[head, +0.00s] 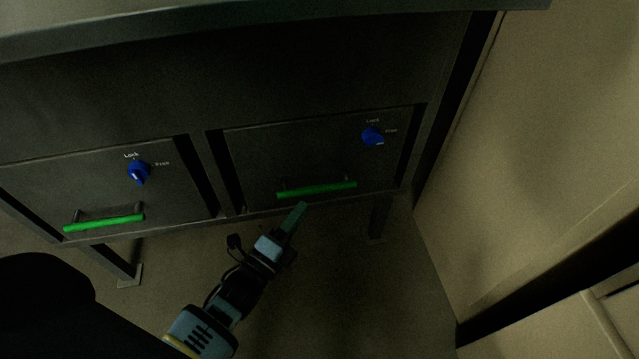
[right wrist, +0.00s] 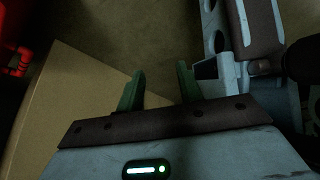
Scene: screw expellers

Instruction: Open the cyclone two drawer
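Two grey drawer fronts sit side by side under the dark cabinet in the head view, the left drawer (head: 60,185) and the right drawer (head: 300,150). Both look shut. No label shows which one is cyclone two. The right drawer has a green bar handle (head: 325,188) and a blue knob (head: 372,136) marked Lock and Free. The left drawer has its own green handle (head: 95,224) and blue knob (head: 138,172). My left gripper (head: 297,215) is just below the right handle; its fingers overlap, so their opening is unclear. My right gripper (right wrist: 158,85) is open and empty.
A beige wall or panel (head: 540,130) stands close on the right of the cabinet. Cabinet legs (head: 378,218) reach the floor. The floor (head: 350,290) in front of the right drawer is clear. A red object (right wrist: 15,60) shows at the right wrist view's left edge.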

